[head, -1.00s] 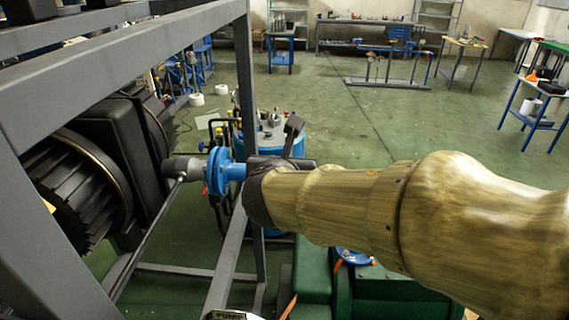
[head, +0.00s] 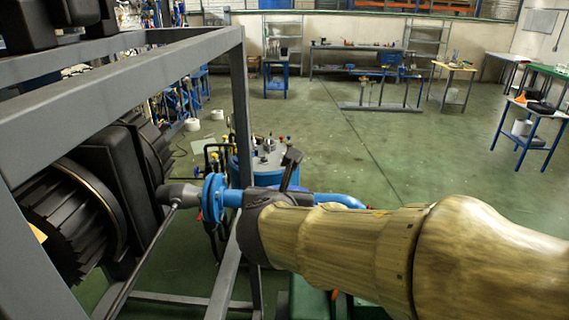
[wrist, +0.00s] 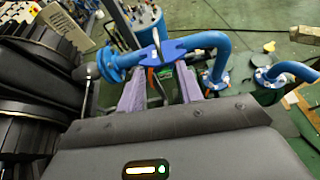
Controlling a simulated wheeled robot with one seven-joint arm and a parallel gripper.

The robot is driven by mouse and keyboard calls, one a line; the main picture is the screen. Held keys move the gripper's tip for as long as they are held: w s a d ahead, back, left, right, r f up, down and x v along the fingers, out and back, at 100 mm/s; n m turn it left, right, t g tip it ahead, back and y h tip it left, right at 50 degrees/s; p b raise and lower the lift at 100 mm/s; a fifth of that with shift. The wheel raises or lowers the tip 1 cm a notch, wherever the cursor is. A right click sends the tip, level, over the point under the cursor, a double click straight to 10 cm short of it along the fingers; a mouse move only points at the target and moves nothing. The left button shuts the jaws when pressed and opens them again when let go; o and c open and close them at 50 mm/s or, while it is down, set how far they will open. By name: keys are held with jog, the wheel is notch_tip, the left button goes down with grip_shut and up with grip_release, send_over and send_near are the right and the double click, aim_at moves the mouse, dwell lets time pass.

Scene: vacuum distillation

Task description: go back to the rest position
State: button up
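My gripper (wrist: 160,88) shows in the wrist view as two purple fingers standing apart, with a gap between them. Nothing is clearly held in the gap. A blue pipe (wrist: 213,40) with a flat blue piece (wrist: 174,47) lies just beyond the fingertips; I cannot tell whether they touch. In the head view my arm reaches in from the right, and its dark end hides the fingers. The blue pipe's flange (head: 213,198) shows left of it, and a black lever-like part (head: 291,166) rises behind it.
A grey metal frame (head: 130,72) stands close on the left, around a black ribbed machine (head: 70,215). A blue drum (head: 265,165) stands behind my arm. Another blue flanged pipe (wrist: 285,72) is at the right in the wrist view. The green floor (head: 400,165) beyond is open.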

jog(key=s+d+f+m+g, duration=0.5)
jog(key=d+f+m, duration=0.3)
jog(key=m, duration=0.9)
jog(key=s+d+f+m+g, duration=0.5)
jog(key=d+f+m, duration=0.4)
jog(key=f+m, duration=0.6)
jog(key=s+m, duration=0.1)
jog(key=m, duration=0.2)
jog(key=shift+d+y, duration=0.25)
jog(key=shift+y, duration=0.05)
